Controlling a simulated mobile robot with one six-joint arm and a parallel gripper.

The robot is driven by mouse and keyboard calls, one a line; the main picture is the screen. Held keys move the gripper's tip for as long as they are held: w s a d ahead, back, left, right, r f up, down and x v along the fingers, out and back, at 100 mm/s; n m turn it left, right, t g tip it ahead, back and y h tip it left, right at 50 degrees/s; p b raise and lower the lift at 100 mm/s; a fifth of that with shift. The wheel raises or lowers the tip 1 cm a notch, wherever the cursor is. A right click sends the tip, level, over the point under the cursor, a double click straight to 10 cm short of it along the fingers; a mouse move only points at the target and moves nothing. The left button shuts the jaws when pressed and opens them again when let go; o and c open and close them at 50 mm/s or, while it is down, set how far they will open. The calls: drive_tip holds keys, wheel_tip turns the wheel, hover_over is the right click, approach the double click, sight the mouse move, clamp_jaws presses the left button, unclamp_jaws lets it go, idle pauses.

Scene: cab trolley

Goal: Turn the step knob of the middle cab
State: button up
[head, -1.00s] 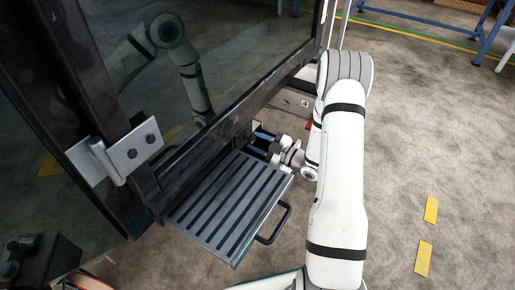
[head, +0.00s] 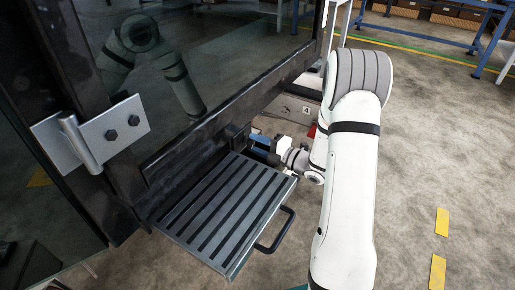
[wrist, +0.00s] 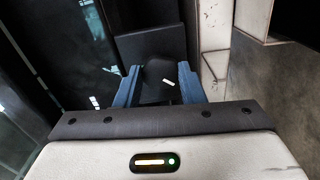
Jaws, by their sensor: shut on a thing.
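The step knob (wrist: 160,72) is a dark, rounded knob with a small white mark, seen between the fingers in the wrist view. My gripper (wrist: 158,82) has two blue fingers, one on each side of the knob, and is shut on it. In the head view my gripper (head: 260,143) reaches in beside the cab's lower frame, just behind the step; the knob itself is hard to make out there. The ribbed grey step (head: 225,212) sticks out from under the cab door, with a black loop handle (head: 287,232) at its outer side.
The cab's dark glass door (head: 215,55) and its frame stand close on the left, with a metal hinge plate (head: 120,122). A panel marked 4 (head: 300,108) lies behind the gripper. The concrete floor on the right is open, with yellow marks (head: 438,270).

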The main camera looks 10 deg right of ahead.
drive_tip(key=shift+n, duration=1.3)
drive_tip(key=o, duration=1)
drive_tip(key=shift+p+v, duration=1.2)
drive_tip(key=shift+v, duration=2.7)
